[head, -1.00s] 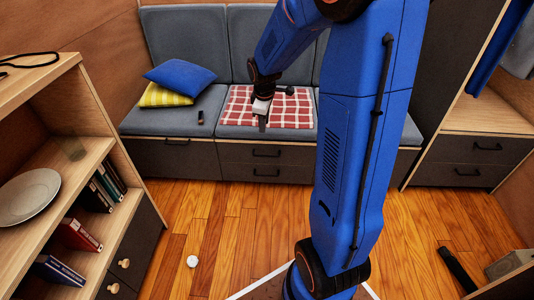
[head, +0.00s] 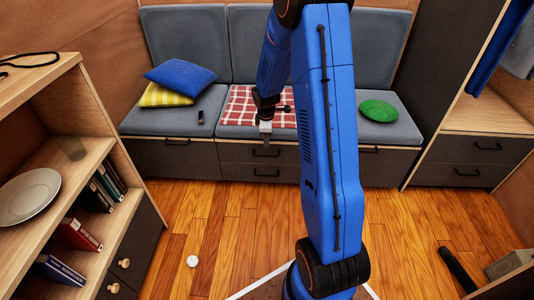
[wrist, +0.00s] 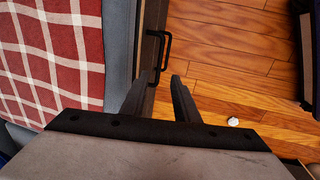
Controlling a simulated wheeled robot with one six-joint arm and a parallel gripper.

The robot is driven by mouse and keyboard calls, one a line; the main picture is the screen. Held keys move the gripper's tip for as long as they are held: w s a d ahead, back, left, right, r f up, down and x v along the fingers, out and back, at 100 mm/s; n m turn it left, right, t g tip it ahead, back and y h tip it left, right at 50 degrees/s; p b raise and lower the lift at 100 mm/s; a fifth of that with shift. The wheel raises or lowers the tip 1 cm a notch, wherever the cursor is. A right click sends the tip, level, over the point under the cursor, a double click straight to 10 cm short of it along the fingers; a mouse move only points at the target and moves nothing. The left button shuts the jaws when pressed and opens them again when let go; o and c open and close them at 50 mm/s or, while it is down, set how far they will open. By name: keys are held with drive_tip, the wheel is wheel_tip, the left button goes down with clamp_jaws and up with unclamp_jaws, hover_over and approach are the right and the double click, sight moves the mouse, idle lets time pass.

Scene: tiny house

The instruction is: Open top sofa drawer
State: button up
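The grey sofa (head: 215,125) stands against the back wall, with dark drawers in its base. The top middle drawer (head: 235,152) looks closed, and its black bar handle (head: 266,153) sits just below my gripper (head: 265,145). In the wrist view, my gripper (wrist: 160,77) is open and empty, its two fingers apart and pointing down along the sofa front. Black handles (wrist: 166,50) show just beyond the fingertips, and the top and lower ones partly overlap. I cannot tell whether a finger touches a handle. A lower drawer handle (head: 266,173) also shows.
A red checked cloth (head: 240,108) lies on the middle seat. A shelf (head: 95,140) stands at left. The wooden floor (head: 225,220) before the sofa is mostly clear.

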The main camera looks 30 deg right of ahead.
wheel_tip(320, 180, down, 11)
drive_tip(key=w+d, duration=0.1)
drive_tip(key=shift+w, duration=0.4)
drive_tip(key=shift+d, duration=0.1)
clamp_jaws()
